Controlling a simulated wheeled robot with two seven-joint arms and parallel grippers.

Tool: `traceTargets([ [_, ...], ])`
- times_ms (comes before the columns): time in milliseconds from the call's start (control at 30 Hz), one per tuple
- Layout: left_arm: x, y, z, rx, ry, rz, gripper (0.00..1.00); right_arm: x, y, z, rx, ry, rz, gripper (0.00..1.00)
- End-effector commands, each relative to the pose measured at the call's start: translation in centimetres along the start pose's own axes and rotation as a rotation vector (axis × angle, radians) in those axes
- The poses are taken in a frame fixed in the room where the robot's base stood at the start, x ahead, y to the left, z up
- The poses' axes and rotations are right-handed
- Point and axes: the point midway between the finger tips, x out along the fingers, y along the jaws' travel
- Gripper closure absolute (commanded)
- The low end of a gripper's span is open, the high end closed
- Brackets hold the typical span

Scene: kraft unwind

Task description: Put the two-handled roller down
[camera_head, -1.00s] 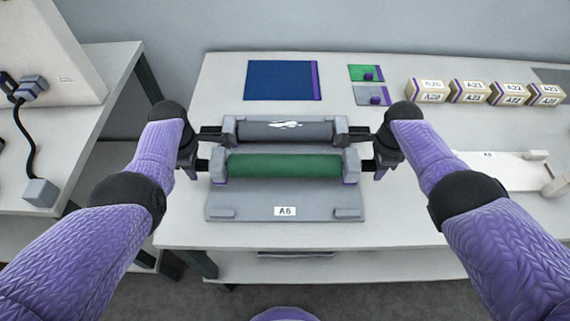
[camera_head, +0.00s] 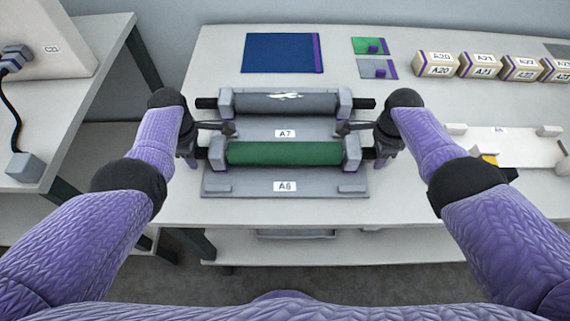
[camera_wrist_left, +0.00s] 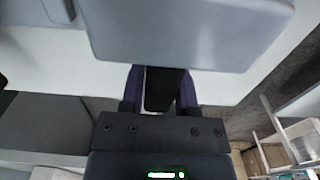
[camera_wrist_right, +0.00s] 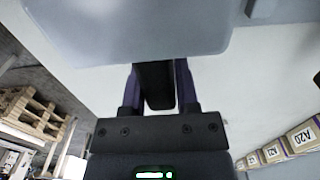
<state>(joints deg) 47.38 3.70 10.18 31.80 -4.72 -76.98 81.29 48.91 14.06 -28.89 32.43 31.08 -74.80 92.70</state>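The two-handled roller has a green cylinder (camera_head: 285,152), grey end blocks and a black handle at each end. It is level at the back of the grey A6 base (camera_head: 250,187) and appears to rest there; contact underneath is hidden. My left gripper (camera_head: 196,152) is at its left handle, and my right gripper (camera_head: 376,152) is at its right handle. The left wrist view shows a black handle (camera_wrist_left: 163,92) between the purple fingers, which look closed on it. The right wrist view shows the other handle (camera_wrist_right: 157,88) held likewise.
A dark grey roller (camera_head: 285,103) with a white mark sits just behind on the A7 base (camera_head: 262,133). Blue (camera_head: 280,53) and green (camera_head: 366,46) panels lie farther back. Labelled boxes (camera_head: 437,64) and a white tray (camera_head: 530,150) are on the right.

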Motion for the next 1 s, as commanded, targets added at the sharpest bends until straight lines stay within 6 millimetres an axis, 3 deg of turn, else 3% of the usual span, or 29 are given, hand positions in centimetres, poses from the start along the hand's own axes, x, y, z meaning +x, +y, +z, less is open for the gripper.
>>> traceTargets([
  [33,-0.2,0.0,0.0,0.0,0.0,0.001,0.52,-0.2,0.0,0.0,0.0,0.0,-0.001,0.52],
  [133,-0.3,0.0,0.0,0.0,0.0,0.002,0.31,-0.3,0.0,0.0,0.0,0.0,-0.001,0.31],
  [533,-1.2,0.1,0.0,0.001,0.001,0.004,0.3,-0.3,0.0,0.0,0.0,0.0,-0.001,0.3],
  [667,-3.5,0.1,0.0,0.0,0.001,0.007,0.3,-0.3,0.0,0.0,0.0,0.001,-0.001,0.3],
  [900,-10.2,0.1,0.0,0.001,0.0,0.005,0.3,-0.3,0.0,0.0,0.0,0.001,-0.001,0.3],
  [1000,-11.6,0.1,0.0,0.001,0.0,0.003,0.3,-0.3,0.0,0.0,0.0,0.001,-0.001,0.3],
])
